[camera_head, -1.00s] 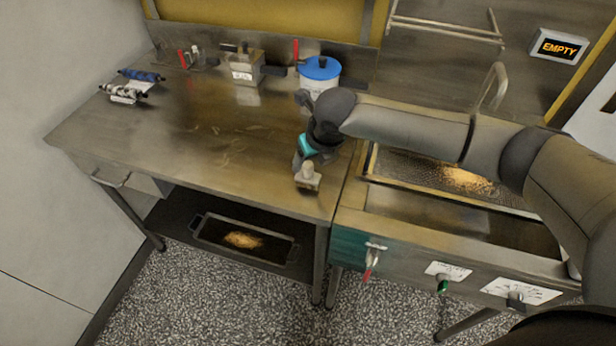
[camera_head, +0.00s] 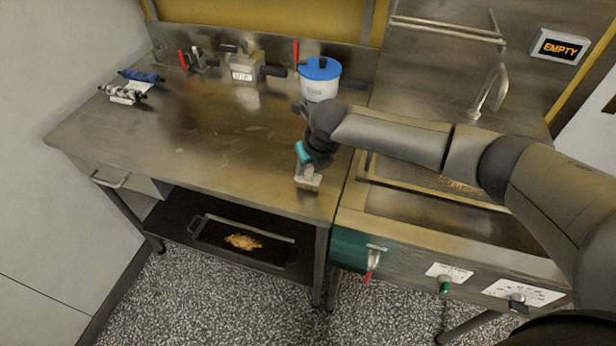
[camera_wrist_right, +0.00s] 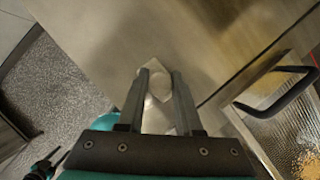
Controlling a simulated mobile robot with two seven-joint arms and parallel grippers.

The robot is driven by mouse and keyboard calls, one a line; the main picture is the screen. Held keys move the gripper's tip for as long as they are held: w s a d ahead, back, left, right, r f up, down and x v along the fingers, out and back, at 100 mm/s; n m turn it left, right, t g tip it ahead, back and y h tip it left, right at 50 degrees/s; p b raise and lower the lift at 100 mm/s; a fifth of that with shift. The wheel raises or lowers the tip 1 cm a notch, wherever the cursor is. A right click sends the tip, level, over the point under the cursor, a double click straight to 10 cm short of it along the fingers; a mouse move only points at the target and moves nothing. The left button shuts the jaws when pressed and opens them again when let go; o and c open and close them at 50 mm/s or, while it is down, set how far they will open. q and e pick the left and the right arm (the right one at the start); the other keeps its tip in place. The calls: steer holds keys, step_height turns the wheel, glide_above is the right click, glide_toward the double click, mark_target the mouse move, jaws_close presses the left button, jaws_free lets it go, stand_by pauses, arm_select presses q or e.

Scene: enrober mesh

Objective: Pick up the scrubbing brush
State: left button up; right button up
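The scrubbing brush (camera_head: 308,184) is a small pale block at the front right of the steel table. It also shows in the right wrist view (camera_wrist_right: 155,84), between and just beyond my finger tips. My right gripper (camera_wrist_right: 161,72) is open, with one finger on each side of the brush's pale upper part. In the head view my right gripper (camera_head: 307,170) points down at the brush and hides its top. I cannot tell whether the fingers touch it. My left gripper is not in view.
A blue-lidded white pot (camera_head: 319,85) and a metal box (camera_head: 242,68) stand at the back of the table (camera_head: 200,130). A roller set (camera_head: 130,88) is at the left. The mesh-topped machine (camera_head: 400,240) adjoins on the right. A tray (camera_head: 215,240) sits below.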

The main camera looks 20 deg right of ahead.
jaws_close()
steer(key=shift+r, duration=0.1)
step_height(320, 180, up, 20)
steer(key=p, duration=0.2)
stand_by(0.4)
steer(key=shift+o, duration=0.3)
jaws_free()
jaws_close()
steer(key=shift+d, duration=0.1)
